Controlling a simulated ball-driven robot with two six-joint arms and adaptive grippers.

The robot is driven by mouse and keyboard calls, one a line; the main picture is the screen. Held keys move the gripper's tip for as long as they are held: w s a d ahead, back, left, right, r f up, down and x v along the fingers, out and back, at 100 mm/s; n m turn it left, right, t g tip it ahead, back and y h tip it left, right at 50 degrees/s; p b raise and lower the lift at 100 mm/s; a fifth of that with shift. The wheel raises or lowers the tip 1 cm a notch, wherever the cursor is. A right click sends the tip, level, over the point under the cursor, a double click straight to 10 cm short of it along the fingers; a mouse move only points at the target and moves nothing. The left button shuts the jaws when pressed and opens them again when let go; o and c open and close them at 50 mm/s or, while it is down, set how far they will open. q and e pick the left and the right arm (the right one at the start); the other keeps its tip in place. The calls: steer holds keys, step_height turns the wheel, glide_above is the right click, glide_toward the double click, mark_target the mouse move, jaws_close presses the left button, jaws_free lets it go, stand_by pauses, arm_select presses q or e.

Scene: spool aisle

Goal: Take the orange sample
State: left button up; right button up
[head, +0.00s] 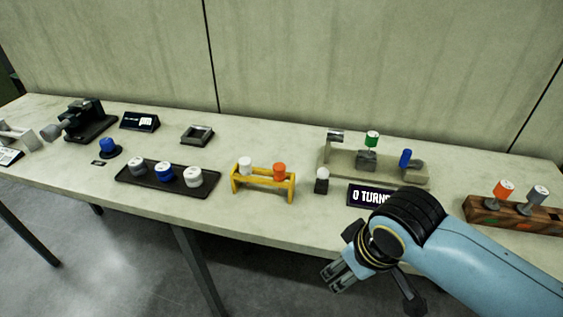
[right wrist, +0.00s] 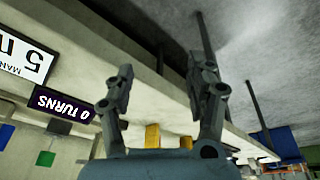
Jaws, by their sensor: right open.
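One orange spool (head: 279,171) stands in the right side of a small yellow rack (head: 262,187), with a white spool (head: 245,166) at its left. Another orange spool (head: 503,189) stands on a post in a wooden block (head: 520,216) at the far right; I cannot tell which one is the sample. My right gripper (head: 375,286) is open and empty, in front of the table's front edge, right of and nearer than the yellow rack. In the right wrist view its fingers are spread (right wrist: 160,82), and yellow rack parts (right wrist: 152,136) show beyond them. My left gripper is not in view.
A dark tray (head: 140,181) with white and blue spools lies left of the rack. A grey stand (head: 402,175) holds green and blue spools behind a "0 TURNS" display (head: 369,195). A small dark block with a white top (head: 321,181) stands right of the rack.

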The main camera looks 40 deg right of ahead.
steer(key=w+r+m, duration=0.2)
steer(key=w+m, duration=0.3)
steer(key=m, duration=0.1)
steer(key=m+y+p, duration=0.3)
steer(key=m+y, duration=0.1)
steer(key=m, duration=1.7)
glide_toward(280, 166)
steer(key=shift+m, duration=0.3)
steer(key=x, duration=0.4)
steer(key=shift+s+a+f, duration=0.2)
steer(key=shift+s+f, duration=0.05)
steer(key=shift+s, duration=0.05)
steer(key=x, duration=0.5)
steer(key=shift+w+d+b, duration=0.1)
steer(key=shift+w+b, duration=0.25)
steer(key=shift+w, duration=0.05)
steer(key=c, duration=1.1)
steer(key=shift+r, duration=0.1)
